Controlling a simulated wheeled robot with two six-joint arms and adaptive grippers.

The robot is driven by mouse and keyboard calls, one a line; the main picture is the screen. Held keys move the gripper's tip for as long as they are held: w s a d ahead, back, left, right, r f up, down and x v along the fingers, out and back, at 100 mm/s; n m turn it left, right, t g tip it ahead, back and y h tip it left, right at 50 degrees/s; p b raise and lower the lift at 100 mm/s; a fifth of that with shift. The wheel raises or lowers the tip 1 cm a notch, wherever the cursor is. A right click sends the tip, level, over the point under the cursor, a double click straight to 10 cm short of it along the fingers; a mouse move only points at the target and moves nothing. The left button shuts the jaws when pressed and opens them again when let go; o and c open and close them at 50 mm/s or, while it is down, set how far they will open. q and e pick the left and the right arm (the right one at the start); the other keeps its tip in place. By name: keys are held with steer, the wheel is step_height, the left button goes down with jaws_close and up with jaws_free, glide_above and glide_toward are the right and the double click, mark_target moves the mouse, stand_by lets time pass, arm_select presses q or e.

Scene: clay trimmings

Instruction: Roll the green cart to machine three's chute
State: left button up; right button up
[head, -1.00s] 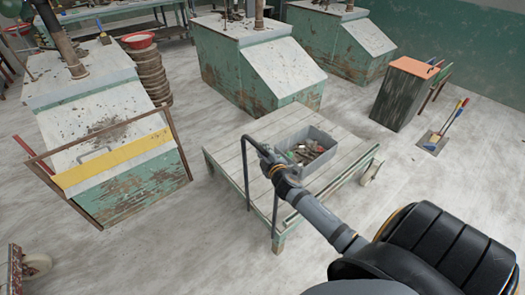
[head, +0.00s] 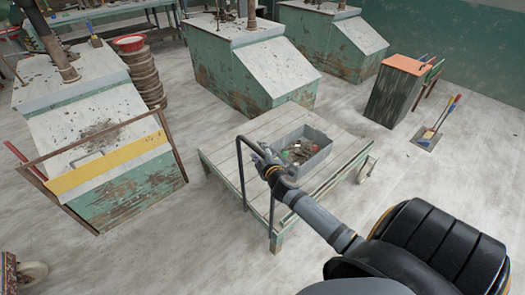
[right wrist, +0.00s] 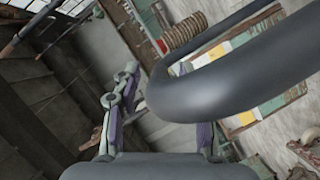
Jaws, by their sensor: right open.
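The green cart (head: 223,160) stands in mid-floor, with a worn plank top, green sides and a white caster at its right. Its dark tube handle (head: 241,172) rises at the near left end. My right gripper (head: 262,157) is at the handle's top bar, its fingers open. In the right wrist view the bent handle tube (right wrist: 225,85) crosses close in front and partly hides one finger; I cannot tell whether it touches. Three green machines with sloped tops show: left (head: 125,192), middle (head: 225,65) and right (head: 325,47). I see no numbers on them. My left gripper is out of view.
A grey bin (head: 312,165) of scraps sits on the cart. A tilted frame (head: 165,138) borders the left machine. An orange-topped cabinet (head: 398,95) and a dustpan (head: 425,138) stand right. Another caster (head: 32,272) shows at lower left. Floor around the cart is clear.

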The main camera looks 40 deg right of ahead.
steer(key=v, duration=1.1)
steer(key=shift+s, duration=0.1)
